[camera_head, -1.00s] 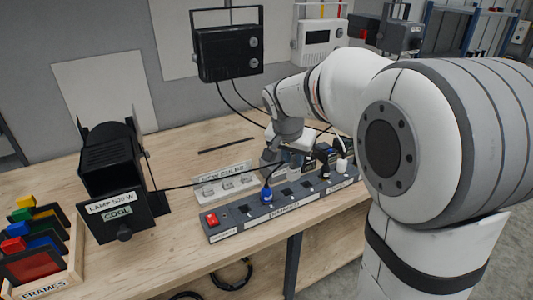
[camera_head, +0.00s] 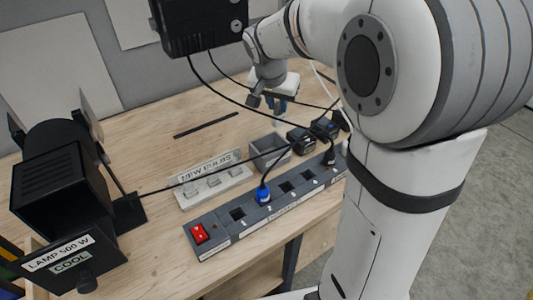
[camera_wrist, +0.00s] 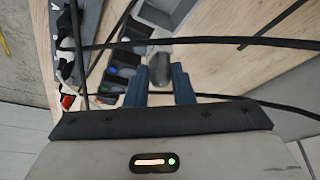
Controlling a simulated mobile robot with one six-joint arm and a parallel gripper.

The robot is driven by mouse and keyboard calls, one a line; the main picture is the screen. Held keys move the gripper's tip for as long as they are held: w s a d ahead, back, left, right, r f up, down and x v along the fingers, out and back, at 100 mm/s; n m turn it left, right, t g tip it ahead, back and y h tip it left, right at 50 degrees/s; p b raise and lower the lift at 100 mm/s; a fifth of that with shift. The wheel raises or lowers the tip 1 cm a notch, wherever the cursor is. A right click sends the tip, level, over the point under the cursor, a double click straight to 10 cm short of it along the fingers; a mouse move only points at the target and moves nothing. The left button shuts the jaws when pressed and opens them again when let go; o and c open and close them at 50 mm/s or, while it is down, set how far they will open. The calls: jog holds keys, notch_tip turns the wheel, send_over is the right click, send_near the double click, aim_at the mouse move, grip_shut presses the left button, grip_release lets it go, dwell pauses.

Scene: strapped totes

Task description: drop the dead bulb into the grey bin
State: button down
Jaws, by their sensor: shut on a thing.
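The small grey bin (camera_head: 270,150) stands on the wooden bench behind the power strip, to the right of the new-bulbs rack. It is open at the top, and I see nothing clearly inside. My gripper (camera_head: 279,104) is above and slightly behind the bin in the head view. Its blue fingers (camera_wrist: 160,88) are shut on a small, dark grey-looking object, taken as the dead bulb (camera_wrist: 159,68), in the wrist view. A pale tip hangs below the fingers in the head view. The bulb is apart from the bin.
The power strip (camera_head: 222,228) with a blue plug (camera_head: 263,194) lies along the front edge. The rack labelled NEW BULBS (camera_head: 212,183) is left of the bin. Black plugs (camera_head: 301,140) stand to its right. Black cables cross near my gripper. The lamp (camera_head: 62,190) is at left.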

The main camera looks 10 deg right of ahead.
aim_at(276, 116)
notch_tip(276, 116, down, 5)
jog(key=shift+a+r+b, duration=0.1)
jog(key=shift+b, duration=1.15)
jog(key=c, duration=1.2)
grip_release()
jog(key=shift+o, duration=0.2)
jog(key=shift+r, duration=0.1)
jog(key=v, duration=0.7)
jog(key=shift+s+r, duration=0.25)
jog(key=shift+r, duration=0.05)
jog(key=shift+a, duration=0.1)
jog(key=s+f+n+y, duration=0.1)
jog(key=s+f+n, duration=0.2)
jog(key=s, duration=0.7)
jog(key=s+d+f+n+y, duration=0.1)
jog(key=s+f+n, duration=0.2)
jog(key=s+f, duration=0.3)
jog(key=s, duration=0.5)
jog(key=shift+s+d+n+g, duration=0.25)
jog(key=shift+d+n+g, duration=0.05)
jog(key=shift+g, duration=0.1)
